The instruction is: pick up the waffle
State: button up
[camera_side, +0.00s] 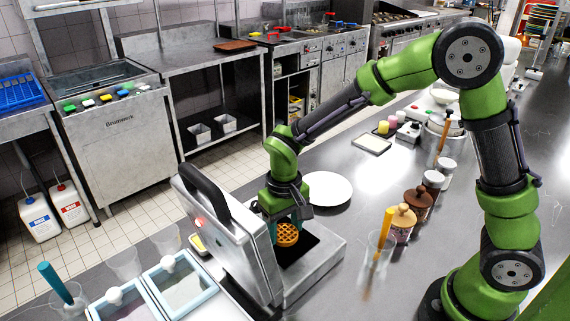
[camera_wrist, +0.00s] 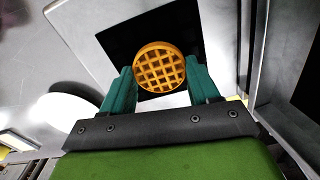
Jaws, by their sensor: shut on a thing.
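The waffle (camera_side: 287,235) is round, golden brown and has a grid pattern. My gripper (camera_wrist: 160,82) is shut on it, with a teal finger at its left and right edges in the wrist view, where the waffle (camera_wrist: 159,68) shows in full face. The waffle is over the black plate (camera_side: 300,246) of the open waffle iron (camera_side: 318,276). I cannot tell whether it still touches that plate. The iron's lid (camera_side: 232,248) stands raised and tilted just left of my gripper.
A white plate (camera_side: 328,188) lies behind the iron. To the right stand a glass with an orange-handled tool (camera_side: 386,228) and jars with wooden lids (camera_side: 403,217). Blue-rimmed trays (camera_side: 183,286) are at front left. Bare counter shows beyond the jars.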

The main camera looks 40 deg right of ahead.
jog(key=shift+r, duration=0.45)
notch_tip(320, 180, up, 2)
jog(key=shift+r, duration=0.25)
jog(key=s+d+r, duration=0.1)
jog(key=s+d, duration=0.1)
jog(key=s, duration=0.5)
jog(key=s+d, duration=0.3)
jog(key=s, duration=0.4)
notch_tip(320, 180, up, 5)
jog(key=w+d, duration=0.3)
jog(key=d, duration=0.5)
jog(key=w+d, duration=0.4)
jog(key=d, duration=0.3)
jog(key=f, duration=0.9)
jog(key=shift+w+d+f, duration=0.1)
jog(key=shift+w+f, duration=0.2)
jog(key=shift+f, duration=0.1)
send_over(324, 191)
jog(key=shift+f, duration=0.7)
jog(key=shift+w+f, duration=0.1)
jog(key=shift+f, duration=1.65)
